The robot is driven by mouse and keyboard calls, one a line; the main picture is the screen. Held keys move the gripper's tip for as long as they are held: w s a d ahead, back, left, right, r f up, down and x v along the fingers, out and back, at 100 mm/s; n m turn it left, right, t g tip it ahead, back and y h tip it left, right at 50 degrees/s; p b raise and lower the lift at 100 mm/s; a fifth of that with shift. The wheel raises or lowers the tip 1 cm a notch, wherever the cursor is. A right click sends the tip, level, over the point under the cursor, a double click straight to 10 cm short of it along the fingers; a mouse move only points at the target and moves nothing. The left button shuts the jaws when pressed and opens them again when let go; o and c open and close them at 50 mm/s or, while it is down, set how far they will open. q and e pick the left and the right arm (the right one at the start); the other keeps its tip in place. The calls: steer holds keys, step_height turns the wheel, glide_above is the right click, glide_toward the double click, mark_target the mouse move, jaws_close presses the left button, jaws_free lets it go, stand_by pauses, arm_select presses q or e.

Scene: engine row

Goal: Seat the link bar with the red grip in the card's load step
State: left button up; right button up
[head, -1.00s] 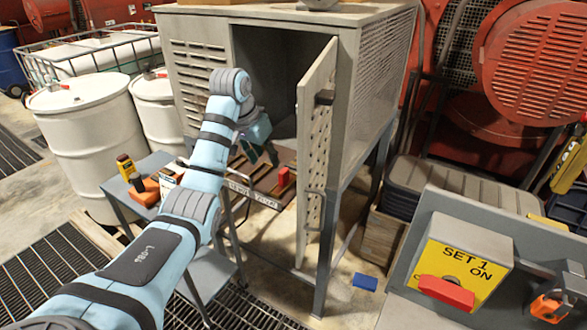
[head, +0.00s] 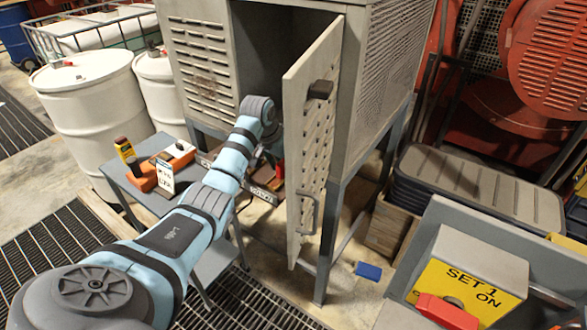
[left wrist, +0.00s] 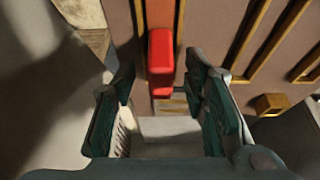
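The red grip (head: 279,170) of the link bar shows low in the cabinet opening, beside the open door. In the left wrist view the red grip (left wrist: 161,52) stands just ahead of my left gripper (left wrist: 160,85). The gripper's green fingers are open, apart on either side of the line to the grip, with nothing clearly between them. In the head view my left arm hides most of that gripper. The white card (head: 164,177) stands on the small side table, its text too small to read. My right gripper is out of view.
The grey cabinet door (head: 309,130) stands open close to the right of my left arm. A lettered strip (head: 263,193) runs along the opening's lower front. An orange tool (head: 146,177) and yellow bottle (head: 125,149) are on the side table.

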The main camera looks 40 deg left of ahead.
arm_select(q)
steer(key=shift+w+f, duration=0.1)
steer(key=shift+f, duration=0.05)
steer(key=shift+s+r, duration=0.3)
steer(key=shift+s, duration=0.2)
steer(key=c, duration=0.8)
steer(key=shift+w, duration=0.1)
jaws_close()
